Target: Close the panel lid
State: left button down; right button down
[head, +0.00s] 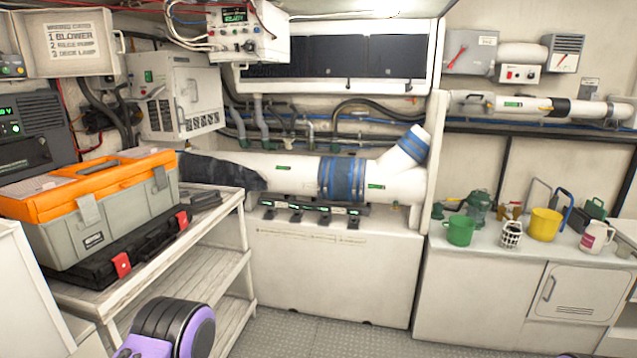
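A beige panel lid (70,43) is at the upper left of the head view. It stands open, with its inner face toward me. A printed wiring card (72,36) on that face lists blower, bilge pump and deck lamp. A small handle (119,42) is at its right edge. The panel opening that it belongs to cannot be made out clearly. A purple and black part of my own arm shows at the bottom left, but neither gripper is in view.
An orange and grey toolbox (95,205) sits on a black case (130,255) on the white shelf cart (215,222), below the lid. A grey cabinet (178,95) and a wired control box (235,32) are to its right. The floor (310,335) is clear in the middle.

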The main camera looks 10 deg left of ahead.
aim_at(74, 42)
jog(key=u, duration=0.05)
jog(key=i, duration=1.75)
jog(key=u, duration=0.75)
jog(key=i, duration=0.85)
jog(key=u, duration=0.7)
